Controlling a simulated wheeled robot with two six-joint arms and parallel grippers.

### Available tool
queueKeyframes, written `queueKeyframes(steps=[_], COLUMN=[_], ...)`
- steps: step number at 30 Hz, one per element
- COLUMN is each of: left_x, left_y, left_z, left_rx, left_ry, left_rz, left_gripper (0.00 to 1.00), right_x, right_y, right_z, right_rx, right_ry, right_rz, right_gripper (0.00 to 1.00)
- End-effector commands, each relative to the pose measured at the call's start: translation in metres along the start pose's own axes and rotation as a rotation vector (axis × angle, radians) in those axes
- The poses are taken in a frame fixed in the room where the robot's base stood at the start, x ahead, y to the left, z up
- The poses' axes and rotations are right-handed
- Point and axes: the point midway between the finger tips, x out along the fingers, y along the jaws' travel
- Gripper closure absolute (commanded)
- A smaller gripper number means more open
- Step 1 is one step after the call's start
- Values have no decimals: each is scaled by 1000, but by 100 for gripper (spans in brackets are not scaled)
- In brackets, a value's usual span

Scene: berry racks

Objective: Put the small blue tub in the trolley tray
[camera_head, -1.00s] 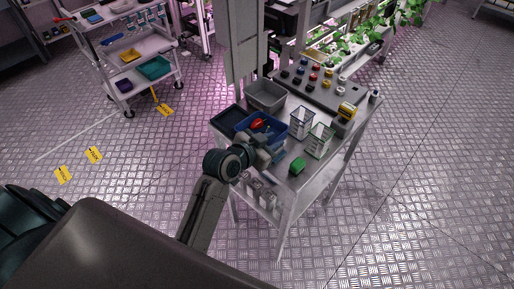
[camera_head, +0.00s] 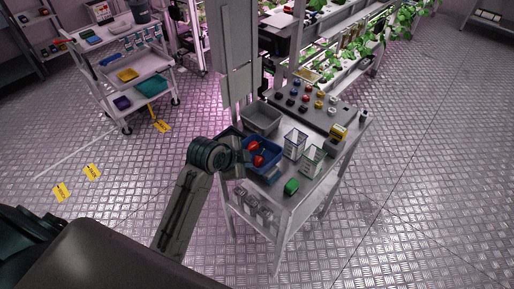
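A blue tub (camera_head: 274,147) with two red items in it stands on the grey table. A smaller grey-blue piece shows at its front edge; I cannot tell whether it is a separate tub. My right gripper (camera_head: 242,159) is at the tub's left side, small and dark. I cannot tell whether it touches the tub, or whether its fingers are open. The white trolley (camera_head: 139,66) stands at the upper left, with a yellow tray (camera_head: 127,75) and a teal tray (camera_head: 152,86) on it. My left gripper is not in view.
A grey bin (camera_head: 262,117) stands behind the tub. Two white baskets (camera_head: 295,144) and a green item (camera_head: 291,187) are to its right. A grey panel with colored knobs lies at the table's back. Open floor with yellow markers (camera_head: 93,171) separates table and trolley.

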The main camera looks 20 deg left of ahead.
Motion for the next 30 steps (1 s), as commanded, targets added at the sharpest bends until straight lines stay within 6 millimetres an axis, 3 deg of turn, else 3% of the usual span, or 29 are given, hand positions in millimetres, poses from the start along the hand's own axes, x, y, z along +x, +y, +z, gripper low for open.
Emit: queueKeyframes(steps=[1,6,12,19,27,30], left_x=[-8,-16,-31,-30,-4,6], left_y=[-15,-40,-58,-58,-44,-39], left_z=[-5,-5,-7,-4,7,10], left_rx=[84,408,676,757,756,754], left_ry=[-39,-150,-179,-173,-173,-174], left_rz=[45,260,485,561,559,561], left_gripper=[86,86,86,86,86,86], right_x=[-21,-55,-79,-76,-45,-51], right_y=[2,4,6,6,4,4], right_z=[-2,-6,-8,-8,-5,-5], right_rx=[0,0,0,0,0,0], right_ry=[0,1,0,1,1,0], right_rz=[0,0,0,0,0,0], right_gripper=[56,56,56,56,56,56])
